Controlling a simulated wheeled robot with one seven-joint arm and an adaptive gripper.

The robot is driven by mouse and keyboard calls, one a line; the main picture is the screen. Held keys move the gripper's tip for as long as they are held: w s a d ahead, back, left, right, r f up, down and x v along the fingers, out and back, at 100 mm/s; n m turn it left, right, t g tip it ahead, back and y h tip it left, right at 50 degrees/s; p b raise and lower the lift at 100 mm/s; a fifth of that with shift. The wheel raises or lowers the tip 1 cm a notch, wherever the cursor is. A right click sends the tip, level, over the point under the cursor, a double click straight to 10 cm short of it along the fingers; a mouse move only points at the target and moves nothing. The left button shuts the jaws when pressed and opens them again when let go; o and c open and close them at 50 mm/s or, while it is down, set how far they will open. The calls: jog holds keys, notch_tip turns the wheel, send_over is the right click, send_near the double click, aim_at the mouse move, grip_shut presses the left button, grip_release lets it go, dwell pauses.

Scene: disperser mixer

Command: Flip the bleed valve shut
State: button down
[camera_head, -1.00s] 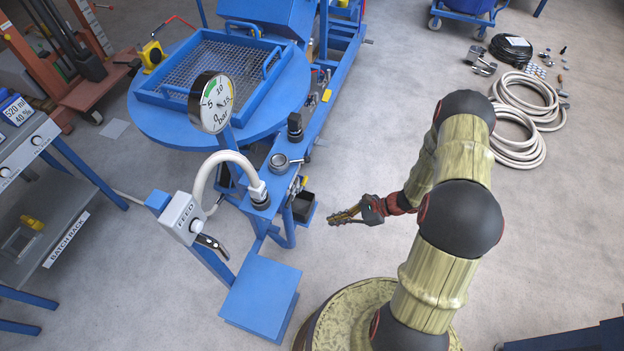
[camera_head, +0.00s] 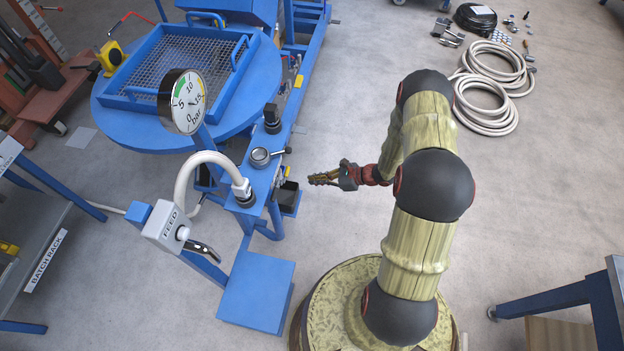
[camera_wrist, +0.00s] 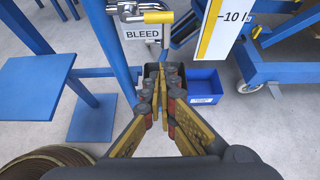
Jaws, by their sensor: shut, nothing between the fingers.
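The bleed valve shows at the top of the wrist view as a chrome body (camera_wrist: 128,10) with a yellow-gripped lever (camera_wrist: 158,17) that lies roughly across the picture. A white BLEED label (camera_wrist: 142,32) hangs just below it on the blue stand. My gripper (camera_wrist: 164,72) is shut and empty, its fingertips below the lever in that picture and apart from it. In the head view my gripper (camera_head: 312,180) points left, toward the blue stand (camera_head: 262,185), with a gap between. The valve is too small to make out clearly there.
A dark open box (camera_head: 288,193) sits low beside the stand. A blue bin (camera_wrist: 203,85) stands on the floor in the wrist view.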

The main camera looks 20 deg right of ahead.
aim_at(286, 175)
jog(key=b+x, duration=0.3)
jog(key=x, duration=0.5)
jog(key=r, duration=0.4)
jog(key=shift+w+a, duration=0.1)
jog(key=shift+a, duration=0.25)
